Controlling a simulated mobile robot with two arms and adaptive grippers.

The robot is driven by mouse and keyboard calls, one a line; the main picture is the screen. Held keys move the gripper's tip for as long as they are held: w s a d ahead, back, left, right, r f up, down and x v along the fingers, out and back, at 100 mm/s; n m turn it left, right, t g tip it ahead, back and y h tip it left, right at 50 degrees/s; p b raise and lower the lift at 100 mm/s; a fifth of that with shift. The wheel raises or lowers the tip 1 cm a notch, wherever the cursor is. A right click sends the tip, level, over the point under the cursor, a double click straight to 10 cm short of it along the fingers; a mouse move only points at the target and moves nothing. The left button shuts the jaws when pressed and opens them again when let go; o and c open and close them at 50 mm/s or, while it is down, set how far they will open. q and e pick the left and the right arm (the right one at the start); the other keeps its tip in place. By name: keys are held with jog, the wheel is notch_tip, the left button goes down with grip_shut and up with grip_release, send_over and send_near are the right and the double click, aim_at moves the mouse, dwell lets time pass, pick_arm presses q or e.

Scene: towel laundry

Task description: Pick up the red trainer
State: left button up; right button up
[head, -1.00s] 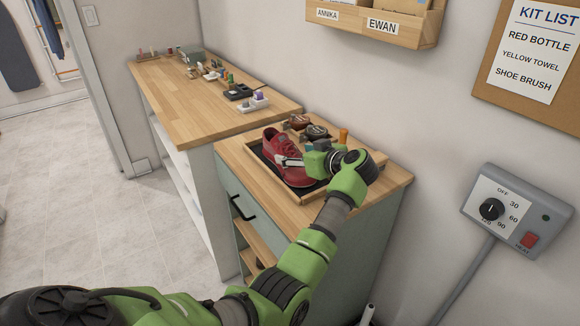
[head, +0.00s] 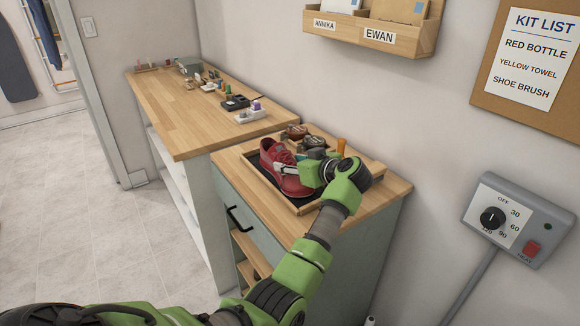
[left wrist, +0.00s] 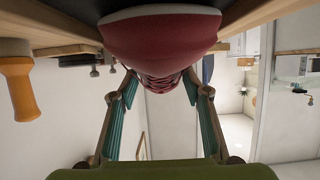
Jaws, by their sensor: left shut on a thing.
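The red trainer (head: 270,158) sits in a shallow wooden tray (head: 306,208) with a dark lining, on the near cabinet top. Its white sole edge shows in the left wrist view, where the trainer (left wrist: 160,42) fills the upper middle. My left gripper (head: 284,168) reaches in from the right side of the trainer and is shut on it. In the left wrist view its two teal-padded fingers (left wrist: 160,88) press in on either side of the trainer near the laces. I cannot tell whether the sole is clear of the tray. My right gripper is not in view.
Round tins (head: 297,132) and an orange-handled thing (head: 341,146) stand behind the trainer; the orange handle also shows in the left wrist view (left wrist: 20,90). A longer wooden worktop (head: 180,115) with small items adjoins at the left. The wall rises close behind.

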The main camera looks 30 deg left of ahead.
pick_arm(q)
notch_tip(320, 180, up, 28)
jog(key=shift+b, duration=0.6)
